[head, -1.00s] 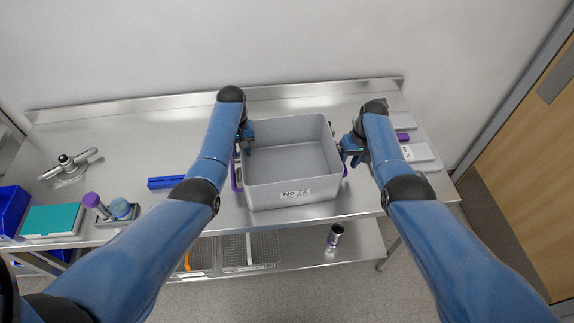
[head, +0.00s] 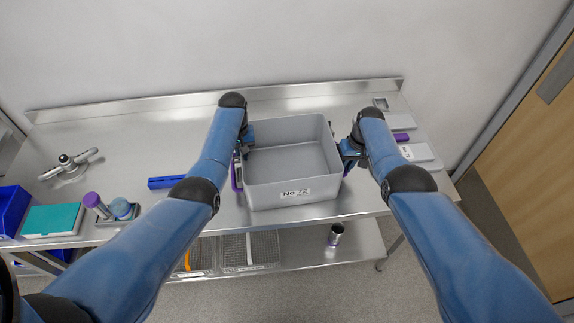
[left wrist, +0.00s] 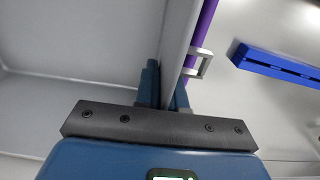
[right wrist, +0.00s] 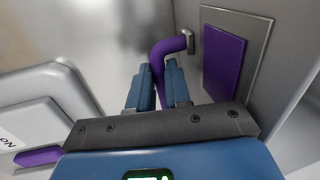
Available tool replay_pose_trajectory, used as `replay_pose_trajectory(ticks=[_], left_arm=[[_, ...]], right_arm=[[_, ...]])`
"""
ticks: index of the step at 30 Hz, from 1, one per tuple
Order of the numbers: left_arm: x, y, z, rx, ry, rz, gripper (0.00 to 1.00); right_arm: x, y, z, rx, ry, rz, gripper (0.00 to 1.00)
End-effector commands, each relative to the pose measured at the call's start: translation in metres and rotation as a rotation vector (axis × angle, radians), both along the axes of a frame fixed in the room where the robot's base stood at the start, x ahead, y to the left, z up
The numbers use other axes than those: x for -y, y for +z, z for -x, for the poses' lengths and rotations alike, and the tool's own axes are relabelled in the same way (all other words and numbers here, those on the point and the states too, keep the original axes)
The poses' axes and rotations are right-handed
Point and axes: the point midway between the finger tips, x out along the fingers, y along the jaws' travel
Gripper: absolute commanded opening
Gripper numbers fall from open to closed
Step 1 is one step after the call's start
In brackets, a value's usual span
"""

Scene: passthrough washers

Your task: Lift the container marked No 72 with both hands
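The grey open container (head: 290,196) marked No 72 stands upright near the front edge of the steel table and looks empty. It has a purple handle on each short side. My left gripper (head: 245,148) is at its left wall. In the left wrist view the fingers (left wrist: 166,92) close on the grey wall, one inside and one outside, beside the purple handle (left wrist: 205,25). My right gripper (head: 346,158) is at the right side. In the right wrist view its fingers (right wrist: 159,85) close around the purple handle (right wrist: 172,47).
A blue bar (head: 165,182) lies left of the container. Further left are a silver tool (head: 68,166), a holder with purple and blue items (head: 121,209), and a teal-topped box (head: 52,219). Grey lidded boxes (head: 416,152) are close on the right. A lower shelf (head: 300,250) holds wire baskets and a cup.

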Motion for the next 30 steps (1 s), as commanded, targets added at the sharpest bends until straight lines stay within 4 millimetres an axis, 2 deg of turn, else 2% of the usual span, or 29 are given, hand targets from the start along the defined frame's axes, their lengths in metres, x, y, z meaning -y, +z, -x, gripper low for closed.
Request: replay_pose_trajectory(ticks=[1, 3, 30], left_arm=[[0.0, 0.0001, 0.0, 0.0, 0.0, 0.0, 0.0], [0.0, 0.0, 0.0001, 0.0, 0.0, 0.0, 0.0], [0.0002, 0.0, 0.0003, -0.001, 0.0, 0.0, 0.0]], right_arm=[[0.0001, -0.0001, 0.0001, 0.0, 0.0, 0.0, 0.09], [0.0001, -0.0001, 0.0001, 0.0, 0.0, 0.0, 0.0], [0.0, -0.0003, 0.0003, -0.001, 0.0, 0.0, 0.0]])
